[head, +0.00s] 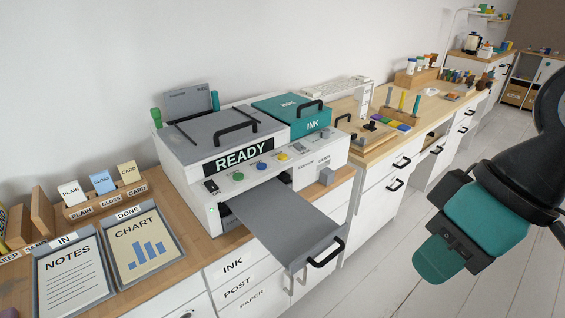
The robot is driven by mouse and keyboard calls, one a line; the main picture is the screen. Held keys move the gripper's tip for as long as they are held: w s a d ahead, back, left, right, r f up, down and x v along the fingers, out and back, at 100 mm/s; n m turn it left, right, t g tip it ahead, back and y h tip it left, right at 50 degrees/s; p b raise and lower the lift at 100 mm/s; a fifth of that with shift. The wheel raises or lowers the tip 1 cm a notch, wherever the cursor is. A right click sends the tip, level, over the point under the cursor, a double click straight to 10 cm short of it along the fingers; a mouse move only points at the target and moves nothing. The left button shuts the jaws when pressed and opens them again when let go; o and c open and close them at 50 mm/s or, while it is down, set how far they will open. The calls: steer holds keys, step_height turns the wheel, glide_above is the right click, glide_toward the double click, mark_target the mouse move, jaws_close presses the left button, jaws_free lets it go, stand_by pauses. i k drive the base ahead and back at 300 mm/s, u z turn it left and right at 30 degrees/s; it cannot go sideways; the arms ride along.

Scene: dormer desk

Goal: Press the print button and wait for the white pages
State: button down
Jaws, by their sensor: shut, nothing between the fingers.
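A white and grey printer (207,208) stands on the wooden counter, and its display (238,156) reads READY. Its front has a black switch (211,186), a green button (238,177), a blue button (262,166) and a yellow button (283,156). Their labels are too small to read, so I cannot tell which is the print button. A grey tray (283,222) sticks out of the front with a black handle; no white pages show on it. My gripper (438,262) is shut and empty, right of the tray and apart from the printer.
A NOTES sheet lies in the IN tray (40,312) and a CHART sheet in the DONE tray (108,258), both left of the printer. Cards marked PLAIN (72,193), GLOSS (103,181) and CARD (128,173) stand behind. White floor (380,270) is open at right.

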mark_target(260, 166)
steer(key=i, duration=0.75)
steer(key=u, duration=0.8)
